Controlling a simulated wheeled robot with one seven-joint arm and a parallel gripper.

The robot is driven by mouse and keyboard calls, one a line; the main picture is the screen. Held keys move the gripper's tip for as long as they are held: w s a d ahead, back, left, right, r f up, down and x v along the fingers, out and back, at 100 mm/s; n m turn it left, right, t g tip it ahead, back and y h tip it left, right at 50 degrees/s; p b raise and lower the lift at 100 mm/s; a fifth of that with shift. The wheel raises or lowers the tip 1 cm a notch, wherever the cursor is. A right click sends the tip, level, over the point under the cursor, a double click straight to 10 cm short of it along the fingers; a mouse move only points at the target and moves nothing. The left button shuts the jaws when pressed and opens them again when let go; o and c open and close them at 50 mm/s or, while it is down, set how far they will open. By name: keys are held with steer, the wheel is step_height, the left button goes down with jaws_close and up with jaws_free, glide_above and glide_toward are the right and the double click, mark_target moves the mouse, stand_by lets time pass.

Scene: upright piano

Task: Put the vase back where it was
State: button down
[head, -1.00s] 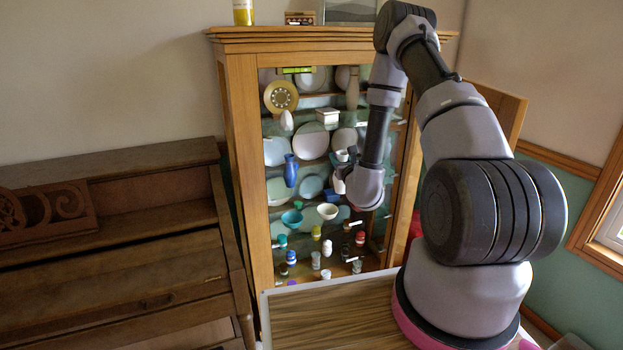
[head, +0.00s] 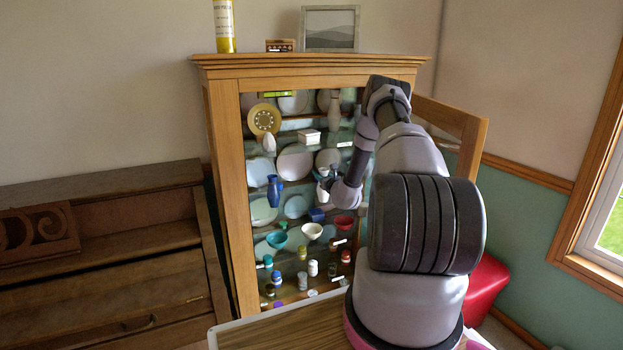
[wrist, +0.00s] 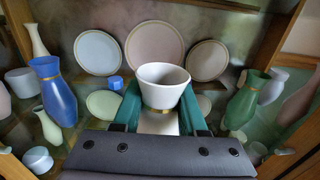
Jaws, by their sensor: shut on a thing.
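A white vase (wrist: 163,80) with a flared mouth and a gold band at its neck is held between the green fingers of my gripper (wrist: 158,112) in the wrist view. My gripper is shut on it. Its lower body is mostly hidden by the gripper. In the head view my gripper (head: 328,186) is at the open front of the wooden display cabinet (head: 227,180), at mid-shelf height. A blue vase (wrist: 52,92) with a gold band stands to the left, and a green vase (wrist: 246,100) with a gold band to the right.
Several plates (wrist: 153,46) stand upright behind the held vase. A small blue item (wrist: 115,83) sits near them. Teal (head: 277,239) and white (head: 312,230) bowls are on a lower shelf. The cabinet door (head: 452,122) is swung open at the right. A piano (head: 105,240) stands left.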

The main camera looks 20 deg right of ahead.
steer(key=w+f, duration=0.3)
steer(key=w, duration=0.7)
steer(key=shift+w+f, duration=0.25)
steer(key=shift+w, duration=0.15)
steer(key=shift+d, duration=0.1)
steer(key=shift+c, duration=2.3)
jaws_free()
steer(key=shift+f, duration=0.15)
steer(key=s, duration=1.2)
